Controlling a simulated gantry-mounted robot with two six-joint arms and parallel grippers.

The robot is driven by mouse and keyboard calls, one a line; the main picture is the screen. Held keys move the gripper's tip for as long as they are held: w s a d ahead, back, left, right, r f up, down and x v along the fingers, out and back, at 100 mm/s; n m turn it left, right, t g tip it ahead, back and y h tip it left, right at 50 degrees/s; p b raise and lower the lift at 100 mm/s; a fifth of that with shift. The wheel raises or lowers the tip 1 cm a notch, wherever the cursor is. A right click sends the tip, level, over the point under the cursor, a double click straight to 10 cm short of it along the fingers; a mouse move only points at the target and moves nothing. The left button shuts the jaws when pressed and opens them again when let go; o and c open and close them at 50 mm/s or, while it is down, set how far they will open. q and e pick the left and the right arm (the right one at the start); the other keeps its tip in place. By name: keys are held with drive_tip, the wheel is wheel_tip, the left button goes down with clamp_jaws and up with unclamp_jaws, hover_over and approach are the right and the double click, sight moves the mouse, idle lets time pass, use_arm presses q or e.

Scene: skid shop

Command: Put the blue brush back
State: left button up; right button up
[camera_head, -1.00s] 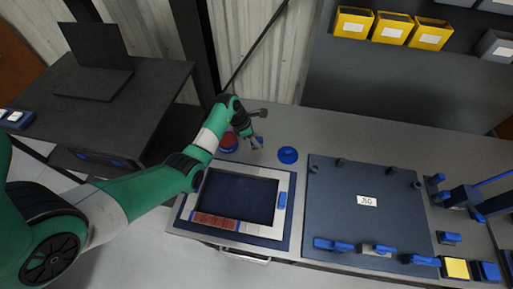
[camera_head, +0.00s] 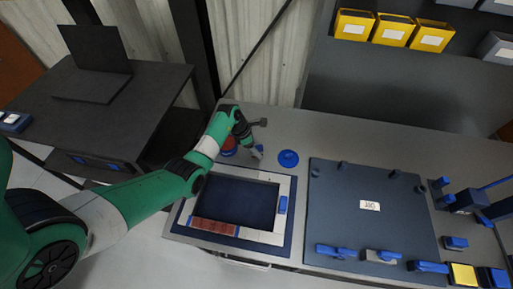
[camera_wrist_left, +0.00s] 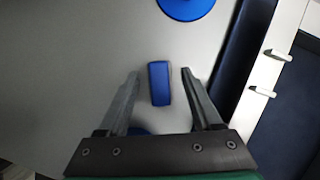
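A small upright blue block (camera_wrist_left: 160,83), which looks like the blue brush's handle, stands between the fingers of my left gripper (camera_wrist_left: 158,88) in the left wrist view. A gap shows on both sides of it, so the fingers are open and apart from it. In the head view my left gripper (camera_head: 257,153) is low over the bench, and only a bit of blue shows at its fingers. A round blue disc (camera_head: 288,158) lies just to the right; it also shows at the top of the wrist view (camera_wrist_left: 186,6). My right gripper is not in view.
A red-topped round item (camera_head: 229,145) sits left of the gripper, partly hidden by my arm. A framed tray (camera_head: 188,218) lies in front, and a dark fixture plate (camera_head: 340,220) with blue clamps lies to the right. The bench (camera_head: 350,140) behind the plate is clear.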

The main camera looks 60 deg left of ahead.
use_arm(q)
drive_tip(key=shift+r+p, duration=0.3)
drive_tip(key=shift+r, duration=0.15)
drive_tip(key=p+v, duration=0.4)
drive_tip(key=v, duration=0.7)
drive_tip(key=shift+s+r+p, duration=0.2)
drive_tip(key=shift+p, duration=0.2)
